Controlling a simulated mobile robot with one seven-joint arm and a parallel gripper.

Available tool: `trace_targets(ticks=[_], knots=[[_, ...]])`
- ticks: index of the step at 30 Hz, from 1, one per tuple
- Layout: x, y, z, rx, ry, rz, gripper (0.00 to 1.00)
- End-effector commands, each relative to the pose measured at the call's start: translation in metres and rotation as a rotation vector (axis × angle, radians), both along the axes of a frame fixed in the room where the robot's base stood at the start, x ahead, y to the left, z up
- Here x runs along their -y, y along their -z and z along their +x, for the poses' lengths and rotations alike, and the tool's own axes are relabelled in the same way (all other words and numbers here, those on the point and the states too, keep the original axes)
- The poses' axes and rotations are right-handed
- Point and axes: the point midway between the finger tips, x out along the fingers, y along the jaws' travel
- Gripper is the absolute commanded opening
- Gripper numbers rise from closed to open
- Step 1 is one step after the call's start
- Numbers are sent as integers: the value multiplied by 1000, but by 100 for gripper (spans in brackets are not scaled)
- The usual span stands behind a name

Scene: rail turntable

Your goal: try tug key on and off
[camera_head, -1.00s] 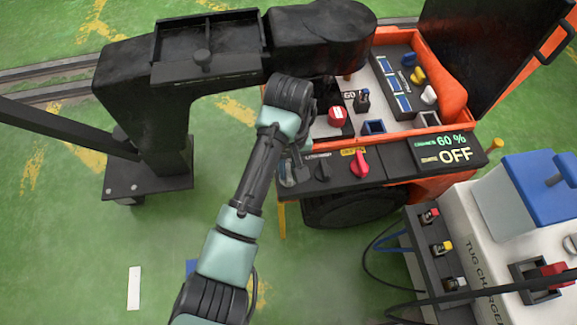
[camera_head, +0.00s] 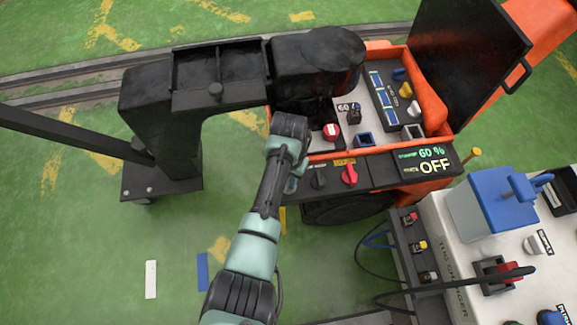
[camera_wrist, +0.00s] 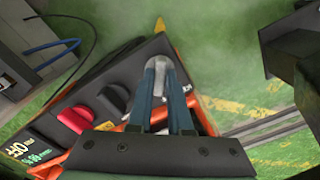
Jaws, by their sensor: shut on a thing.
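The orange tug (camera_head: 440,110) stands with its lid raised, and a dark panel runs along its near edge. The panel display (camera_head: 430,160) reads 60 % and OFF. A red knob (camera_head: 349,174) and a black knob (camera_head: 319,180) sit on the panel; the wrist view also shows the red knob (camera_wrist: 76,119) and the black knob (camera_wrist: 116,97). My gripper (camera_wrist: 163,68) is shut on a small grey piece, apparently the tug key (camera_wrist: 158,62), at the panel's end beside the black knob. The fingers hide most of it, so I cannot tell how it is turned.
The white charger (camera_head: 455,250), with a blue block on top and cables, stands at the right near the tug. The tug's open bay holds a red knob (camera_head: 331,132) and coloured plugs. The lid (camera_head: 470,45) rises behind.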

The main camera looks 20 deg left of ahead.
Motion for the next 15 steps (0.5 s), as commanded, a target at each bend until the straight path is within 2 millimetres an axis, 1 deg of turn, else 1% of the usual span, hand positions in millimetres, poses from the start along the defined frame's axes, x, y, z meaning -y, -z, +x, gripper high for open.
trace_targets(ticks=[1,15], knots=[[1,-4,0,-2,46,-1,0],[1,-2,1,1,492,-1,0]])
